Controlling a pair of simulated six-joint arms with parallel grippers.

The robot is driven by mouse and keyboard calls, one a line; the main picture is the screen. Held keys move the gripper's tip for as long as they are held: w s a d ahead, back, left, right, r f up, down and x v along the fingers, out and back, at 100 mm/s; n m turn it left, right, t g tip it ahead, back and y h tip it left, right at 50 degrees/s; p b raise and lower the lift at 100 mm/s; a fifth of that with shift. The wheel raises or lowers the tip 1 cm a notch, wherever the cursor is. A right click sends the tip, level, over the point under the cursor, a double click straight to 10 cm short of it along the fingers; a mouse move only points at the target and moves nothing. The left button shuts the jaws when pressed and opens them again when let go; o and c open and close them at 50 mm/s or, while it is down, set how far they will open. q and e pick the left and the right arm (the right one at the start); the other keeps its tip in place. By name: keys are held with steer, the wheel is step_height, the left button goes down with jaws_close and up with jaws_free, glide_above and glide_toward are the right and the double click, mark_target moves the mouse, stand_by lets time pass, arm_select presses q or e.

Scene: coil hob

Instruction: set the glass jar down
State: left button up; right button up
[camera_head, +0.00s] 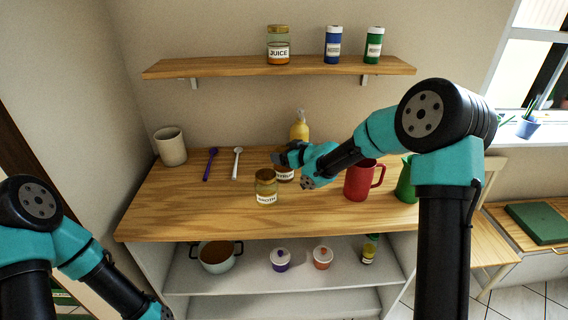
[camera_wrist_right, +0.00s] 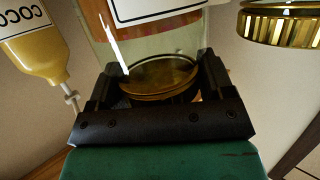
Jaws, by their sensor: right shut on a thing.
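A glass jar (camera_head: 284,177) with a white label and dark contents is under my right gripper (camera_head: 285,158), over the wooden counter. In the right wrist view my gripper (camera_wrist_right: 158,80) is shut on the jar around its gold lid (camera_wrist_right: 160,76), and the label (camera_wrist_right: 155,8) shows beyond. I cannot tell whether its base touches the counter. A second glass jar (camera_head: 265,187), labelled BROTH, stands upright on the counter, in front and to the left; a gold lid (camera_wrist_right: 285,24) shows at the right of the wrist view.
A yellow bottle (camera_head: 299,128) stands behind the held jar. A red mug (camera_head: 360,181) and a green cup (camera_head: 406,184) are to the right. Spoons (camera_head: 237,163) and a cream cup (camera_head: 170,147) are to the left. The counter's front left (camera_head: 185,215) is clear.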

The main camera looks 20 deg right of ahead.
steer(key=shift+f, duration=1.85)
steer(key=o, duration=1.6)
steer(key=v, duration=1.2)
